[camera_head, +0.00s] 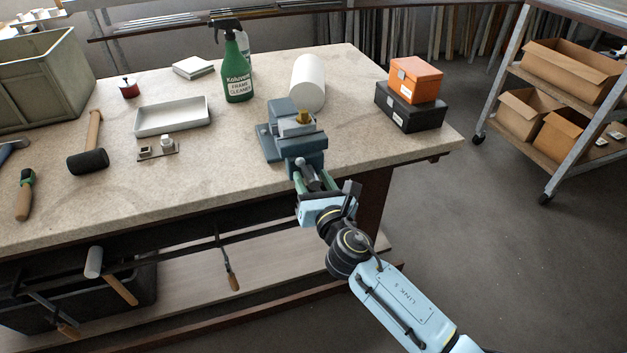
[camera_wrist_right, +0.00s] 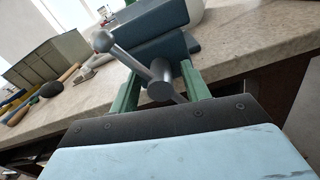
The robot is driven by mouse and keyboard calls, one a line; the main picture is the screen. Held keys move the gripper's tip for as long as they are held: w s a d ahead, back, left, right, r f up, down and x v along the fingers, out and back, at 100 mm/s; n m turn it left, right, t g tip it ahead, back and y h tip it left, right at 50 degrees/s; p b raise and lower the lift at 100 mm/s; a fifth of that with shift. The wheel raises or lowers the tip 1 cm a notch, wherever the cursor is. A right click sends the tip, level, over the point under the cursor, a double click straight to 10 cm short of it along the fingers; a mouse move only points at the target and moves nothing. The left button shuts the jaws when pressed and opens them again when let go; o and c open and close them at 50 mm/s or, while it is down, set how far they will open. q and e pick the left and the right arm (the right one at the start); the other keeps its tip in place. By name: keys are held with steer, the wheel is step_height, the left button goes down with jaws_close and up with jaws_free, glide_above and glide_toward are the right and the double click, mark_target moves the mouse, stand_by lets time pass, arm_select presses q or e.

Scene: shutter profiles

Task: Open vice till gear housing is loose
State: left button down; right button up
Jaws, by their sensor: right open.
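A blue-grey bench vice (camera_head: 301,145) is mounted at the front edge of the workbench. The gear housing (camera_head: 296,126), a light grey block with a brass-coloured part on top, sits at the vice jaws. The vice's handle bar and screw hub show in the right wrist view (camera_wrist_right: 160,85), with a round knob at the bar's upper left end. My right gripper (camera_head: 310,182) is at the front of the vice. Its green fingers (camera_wrist_right: 163,94) are apart, one on each side of the screw hub. Contact with the bar cannot be told. My left gripper is out of view.
On the bench (camera_head: 220,175) stand a green spray bottle (camera_head: 238,70), a white roll (camera_head: 308,82), a shallow tray (camera_head: 172,116), and orange (camera_head: 416,79) and black (camera_head: 409,107) boxes right of the vice. A mallet (camera_head: 88,158) lies at left. Clamps hang below the front edge.

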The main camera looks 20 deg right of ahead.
jaws_close()
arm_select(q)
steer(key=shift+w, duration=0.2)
